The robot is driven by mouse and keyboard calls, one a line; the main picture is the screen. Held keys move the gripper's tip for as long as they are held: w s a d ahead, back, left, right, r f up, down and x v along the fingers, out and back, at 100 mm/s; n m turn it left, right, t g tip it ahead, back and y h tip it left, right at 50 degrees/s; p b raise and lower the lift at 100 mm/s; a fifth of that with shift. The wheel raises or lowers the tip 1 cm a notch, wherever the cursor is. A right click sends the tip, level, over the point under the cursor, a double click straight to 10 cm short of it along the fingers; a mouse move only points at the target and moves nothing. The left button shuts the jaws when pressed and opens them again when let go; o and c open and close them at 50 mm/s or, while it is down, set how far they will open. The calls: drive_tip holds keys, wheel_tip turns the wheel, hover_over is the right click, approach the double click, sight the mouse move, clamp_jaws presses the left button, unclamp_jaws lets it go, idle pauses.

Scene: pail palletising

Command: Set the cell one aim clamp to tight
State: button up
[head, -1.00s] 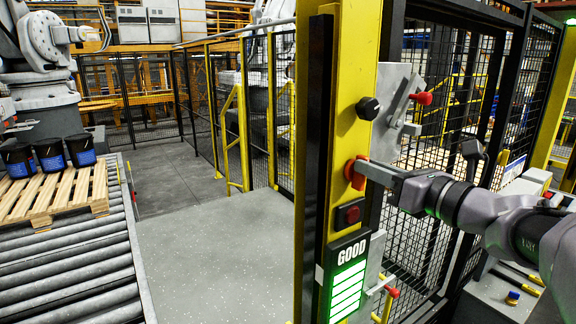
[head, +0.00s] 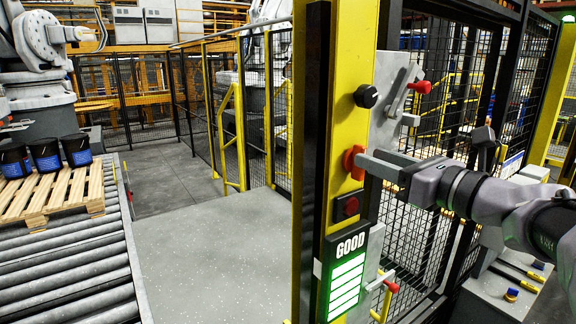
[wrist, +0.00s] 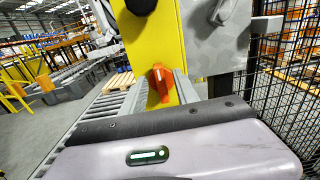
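An orange-red winged knob (head: 354,162) sits on the front of the yellow post (head: 350,120). In the wrist view the orange knob (wrist: 161,80) stands upright between my two finger ends. My gripper (head: 368,163) reaches it from the right; its fingers look apart, with small gaps beside the knob in the wrist view. Contact is hard to tell. No label names the aim clamp. A black knob (head: 367,96) is above, and a red button (head: 348,207) below. A green-barred display (head: 346,278) reads GOOD.
Grey plates with red-handled levers, upper (head: 420,87) and lower (head: 391,286), are fixed beside the post. Black mesh fencing (head: 425,235) stands behind my arm. A roller conveyor (head: 75,265) with a pallet (head: 60,195) of dark pails is at left; the floor between is clear.

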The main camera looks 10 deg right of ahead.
drive_tip(key=b+v, duration=0.3)
drive_tip(key=v, duration=1.2)
drive_tip(key=shift+s, duration=0.4)
